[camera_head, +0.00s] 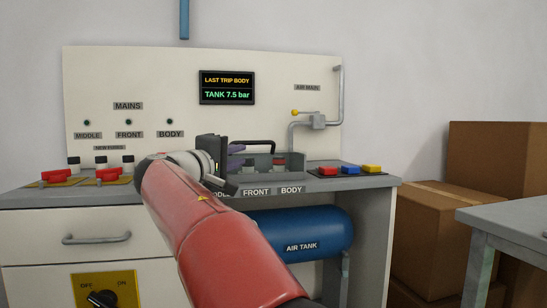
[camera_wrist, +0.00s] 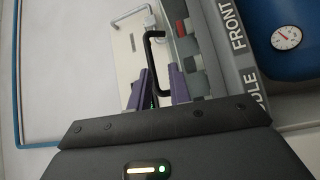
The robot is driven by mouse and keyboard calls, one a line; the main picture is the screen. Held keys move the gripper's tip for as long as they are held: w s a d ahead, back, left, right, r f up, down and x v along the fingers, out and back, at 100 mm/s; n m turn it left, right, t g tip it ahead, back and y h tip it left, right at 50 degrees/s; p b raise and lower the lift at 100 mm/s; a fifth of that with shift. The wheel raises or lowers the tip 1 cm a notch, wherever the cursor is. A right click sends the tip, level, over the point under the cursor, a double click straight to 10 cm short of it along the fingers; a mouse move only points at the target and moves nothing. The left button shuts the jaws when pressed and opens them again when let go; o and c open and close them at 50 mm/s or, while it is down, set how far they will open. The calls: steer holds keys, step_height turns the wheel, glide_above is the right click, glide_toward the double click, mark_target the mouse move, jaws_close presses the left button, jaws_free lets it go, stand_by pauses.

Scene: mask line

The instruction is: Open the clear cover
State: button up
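The black bar handle (camera_head: 262,143) of the clear cover stands above a grey box on the bench top. The clear panel itself is hard to make out. In the wrist view the handle (camera_wrist: 155,65) runs down between the two purple fingers of my gripper (camera_wrist: 160,88). The fingers are apart, with a gap visible beside the bar, nearer the left finger. I cannot tell how deep the bar sits between them. In the head view my gripper (camera_head: 236,152) is at the handle's left end; my red arm hides part of the box.
Red and yellow controls stand on the bench left, and red, blue and yellow buttons (camera_head: 350,169) on its right. A backboard with a display (camera_head: 227,87) rises behind. A blue air tank (camera_head: 300,233) sits below. Cardboard boxes (camera_head: 490,165) and another table are right.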

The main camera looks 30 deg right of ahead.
mark_target(252, 144)
steer(key=shift+h, duration=0.5)
steer(key=x, duration=0.5)
steer(key=r+p+x, duration=0.1)
steer(key=x, duration=0.2)
steer(key=shift+w+a, duration=0.15)
steer(key=shift+w, duration=0.15)
jaws_close()
